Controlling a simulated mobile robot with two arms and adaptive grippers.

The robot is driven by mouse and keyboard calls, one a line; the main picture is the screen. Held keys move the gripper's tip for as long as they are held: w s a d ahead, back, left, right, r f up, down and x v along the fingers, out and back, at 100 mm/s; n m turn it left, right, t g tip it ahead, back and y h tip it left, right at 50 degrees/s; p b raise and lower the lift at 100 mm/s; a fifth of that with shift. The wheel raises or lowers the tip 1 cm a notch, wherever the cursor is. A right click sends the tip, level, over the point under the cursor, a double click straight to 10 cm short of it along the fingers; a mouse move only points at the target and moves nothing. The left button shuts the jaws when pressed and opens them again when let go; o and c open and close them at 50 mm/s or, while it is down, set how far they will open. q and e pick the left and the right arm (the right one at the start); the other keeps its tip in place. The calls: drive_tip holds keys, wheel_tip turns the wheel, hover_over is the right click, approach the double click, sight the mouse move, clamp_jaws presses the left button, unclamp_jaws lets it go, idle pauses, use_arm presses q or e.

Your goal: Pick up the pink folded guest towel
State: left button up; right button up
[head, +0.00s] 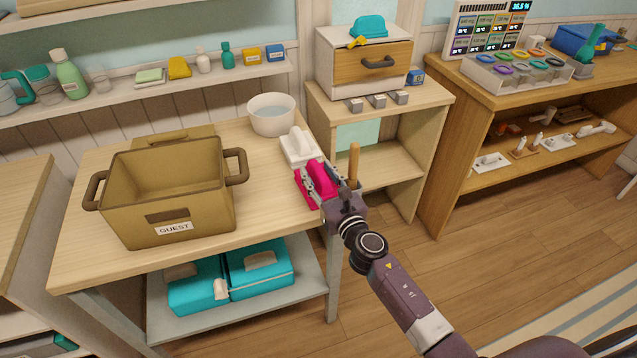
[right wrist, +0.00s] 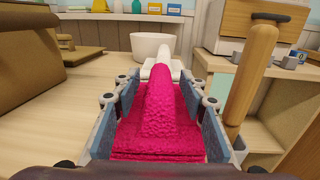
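The pink folded guest towel (head: 320,178) lies at the right end of the wooden table, in front of a white object with a raised ridge (head: 299,145). In the right wrist view the towel (right wrist: 160,110) has a flat base and a raised middle ridge. My right gripper (head: 323,185) is at the towel with its fingers spread, one on each side. Gaps show between the finger pads and the ridge; whether the pads touch the lower towel is unclear. My left gripper is not in view.
A tan bin labelled GUEST (head: 170,195) stands open on the table, left of the towel. A white bowl (head: 271,114) is behind. An upright wooden handle (head: 353,165) rises close beside my right gripper. A drawer unit (head: 333,75) stands at the back right.

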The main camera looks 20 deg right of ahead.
clamp_jaws()
drive_tip(key=shift+r, duration=0.2)
